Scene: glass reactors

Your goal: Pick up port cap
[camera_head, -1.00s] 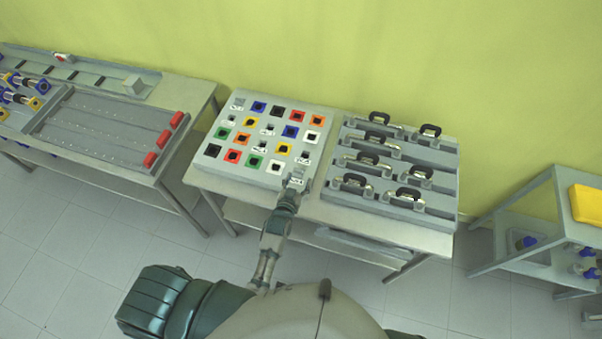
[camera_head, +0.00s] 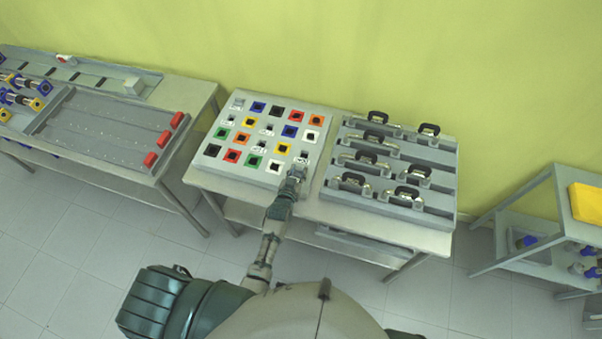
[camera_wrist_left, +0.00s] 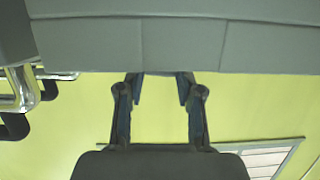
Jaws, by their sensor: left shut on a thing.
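A grey board (camera_head: 222,168) on the middle table holds rows of square port caps, such as a white cap (camera_head: 275,166), a yellow cap (camera_head: 283,149) and a red cap (camera_head: 233,155). My left gripper (camera_head: 298,169) is at the front right corner of the board, shut on a port cap that its fingers and wrist hide. In the left wrist view its two fingers (camera_wrist_left: 160,80) reach to a grey surface, and what lies between the tips is hard to see. My right gripper is not in view.
A grey rack (camera_head: 440,190) with several black-handled metal pieces stands right of the board, close to my left gripper. A left table (camera_head: 185,110) carries a tray with red blocks (camera_head: 164,139). A shelf (camera_head: 540,190) with a yellow box (camera_head: 588,202) stands at right.

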